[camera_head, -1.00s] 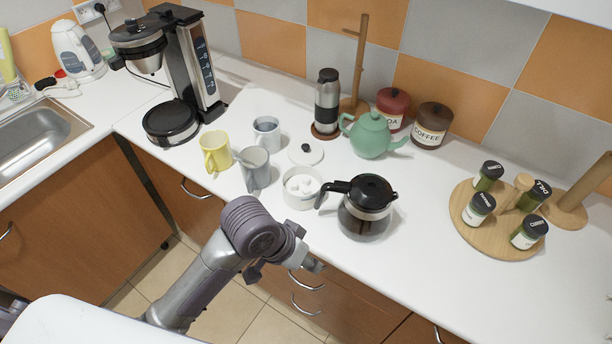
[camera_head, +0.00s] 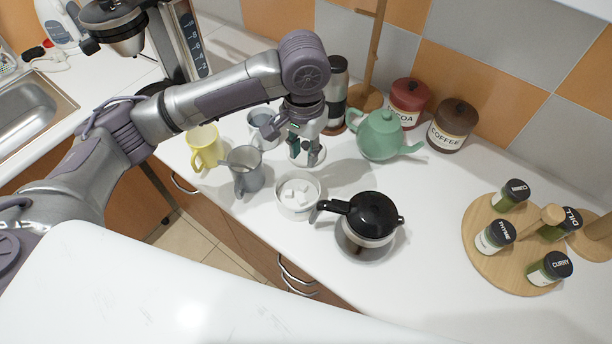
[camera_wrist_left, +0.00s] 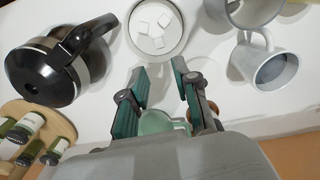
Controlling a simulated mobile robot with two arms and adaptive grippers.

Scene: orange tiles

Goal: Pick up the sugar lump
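Several white sugar lumps (camera_head: 296,191) lie in a round white bowl (camera_head: 316,208) on the counter. In the left wrist view, the lumps (camera_wrist_left: 158,33) show inside the bowl (camera_wrist_left: 182,42), beyond the fingertips. My left gripper (camera_head: 306,156) hangs behind the bowl, near the green teapot, with its fingers pointing down. In the left wrist view, the fingers of my left gripper (camera_wrist_left: 160,72) stand apart with nothing between them. It touches no lump. My right gripper is in no view.
A grey mug (camera_head: 246,170) and a yellow mug (camera_head: 203,148) stand left, a blue-grey mug (camera_head: 262,127) behind. A green teapot (camera_head: 380,136) is right of the gripper. A spice rack (camera_head: 480,233) is far right.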

